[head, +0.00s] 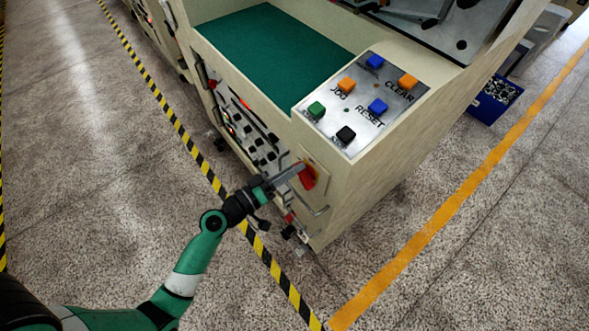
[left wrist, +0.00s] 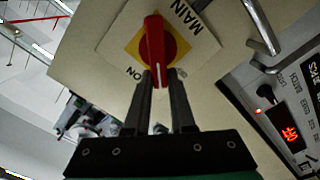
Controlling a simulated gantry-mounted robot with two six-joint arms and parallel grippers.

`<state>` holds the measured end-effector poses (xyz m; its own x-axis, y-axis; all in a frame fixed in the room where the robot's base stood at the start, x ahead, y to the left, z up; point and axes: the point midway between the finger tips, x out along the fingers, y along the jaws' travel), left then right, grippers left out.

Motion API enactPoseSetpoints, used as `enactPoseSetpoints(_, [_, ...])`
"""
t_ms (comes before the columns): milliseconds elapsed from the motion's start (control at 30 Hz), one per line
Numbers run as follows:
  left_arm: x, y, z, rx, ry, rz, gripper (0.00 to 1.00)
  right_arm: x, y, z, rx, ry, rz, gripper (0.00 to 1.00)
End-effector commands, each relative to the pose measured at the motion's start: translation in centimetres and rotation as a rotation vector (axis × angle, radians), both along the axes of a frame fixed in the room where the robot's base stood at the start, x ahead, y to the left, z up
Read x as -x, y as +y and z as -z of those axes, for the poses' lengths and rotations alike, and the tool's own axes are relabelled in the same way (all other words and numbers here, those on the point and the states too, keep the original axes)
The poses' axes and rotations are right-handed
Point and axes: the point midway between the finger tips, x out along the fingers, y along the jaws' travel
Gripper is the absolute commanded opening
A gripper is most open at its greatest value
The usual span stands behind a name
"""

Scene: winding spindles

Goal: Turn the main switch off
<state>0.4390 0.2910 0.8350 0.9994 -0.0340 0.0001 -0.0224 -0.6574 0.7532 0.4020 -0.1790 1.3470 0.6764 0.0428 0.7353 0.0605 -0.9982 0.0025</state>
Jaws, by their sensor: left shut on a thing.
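The main switch is a red rotary knob on a yellow and white plate, on the side of the cream machine cabinet. It shows in the left wrist view (left wrist: 153,35) and in the head view (head: 309,178). In the wrist view the plate (left wrist: 206,45) reads "MAIN" and "ON", and the picture is tilted. My left gripper (head: 299,169) reaches the knob from the left. Its two fingers (left wrist: 160,72) are shut on the lower end of the red handle. My right gripper is in neither view.
A button panel (head: 362,138) with coloured buttons tops the cabinet. A metal handle (left wrist: 262,22) and a red-lit display (left wrist: 289,132) lie beside the switch. A blue bin (head: 490,108) stands at the right. The floor around the cabinet is open, with striped and orange lines.

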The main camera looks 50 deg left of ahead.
Motion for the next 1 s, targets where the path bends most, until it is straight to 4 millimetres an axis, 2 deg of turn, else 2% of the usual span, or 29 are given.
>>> enactPoseSetpoints(600, [0.0, 0.7, 1.4, 0.548, 0.018, -0.001, 0.0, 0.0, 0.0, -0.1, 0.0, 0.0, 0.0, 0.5])
enactPoseSetpoints(1000, [0.0, 0.7, 1.9, 0.715, 0.024, 0.0, 0.0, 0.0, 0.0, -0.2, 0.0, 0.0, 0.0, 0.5])
